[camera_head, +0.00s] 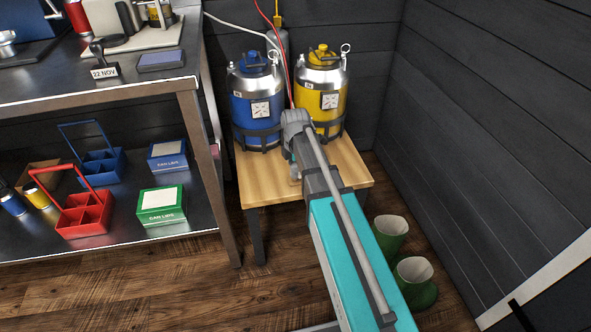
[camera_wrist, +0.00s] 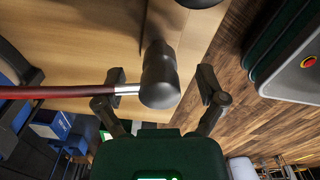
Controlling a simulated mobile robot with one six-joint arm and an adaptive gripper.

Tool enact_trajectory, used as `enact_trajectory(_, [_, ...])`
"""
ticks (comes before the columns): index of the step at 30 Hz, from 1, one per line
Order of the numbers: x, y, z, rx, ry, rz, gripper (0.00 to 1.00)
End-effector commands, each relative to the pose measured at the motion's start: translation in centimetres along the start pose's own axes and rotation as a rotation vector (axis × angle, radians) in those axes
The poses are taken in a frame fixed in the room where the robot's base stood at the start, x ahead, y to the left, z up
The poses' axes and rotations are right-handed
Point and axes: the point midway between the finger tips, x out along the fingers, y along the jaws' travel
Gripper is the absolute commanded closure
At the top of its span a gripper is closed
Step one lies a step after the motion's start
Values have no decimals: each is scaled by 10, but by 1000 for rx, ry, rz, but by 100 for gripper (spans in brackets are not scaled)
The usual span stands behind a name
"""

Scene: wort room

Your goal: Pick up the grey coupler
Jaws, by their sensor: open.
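The grey coupler (camera_wrist: 160,75) is dark grey and rounded, with a red hose (camera_wrist: 70,91) joined to its side by a bright metal ferrule. In the wrist view it lies between the two fingers of my gripper (camera_wrist: 163,86). The fingers are open, with a visible gap on each side of the coupler. Behind it is the pale wooden table (camera_head: 257,180). In the head view my arm covers the place where the red hose (camera_head: 270,25) runs down, so I cannot make out the coupler or the fingertips there.
A blue keg (camera_head: 255,112) and a yellow keg (camera_head: 320,102) stand at the back of the table. A steel bench (camera_head: 110,80) is on the left, with caddies and boxes on its shelf. Green boots (camera_head: 390,230) stand on the floor by the right wall.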

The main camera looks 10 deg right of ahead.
Motion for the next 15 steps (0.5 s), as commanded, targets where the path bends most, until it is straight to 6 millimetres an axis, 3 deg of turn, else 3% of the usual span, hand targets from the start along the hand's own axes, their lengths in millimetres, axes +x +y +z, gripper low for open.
enact_trajectory(6, [0, 0, 0, 0, 0, 0, 10])
enact_trajectory(15, [0, 0, 0, 0, 0, 0, 64])
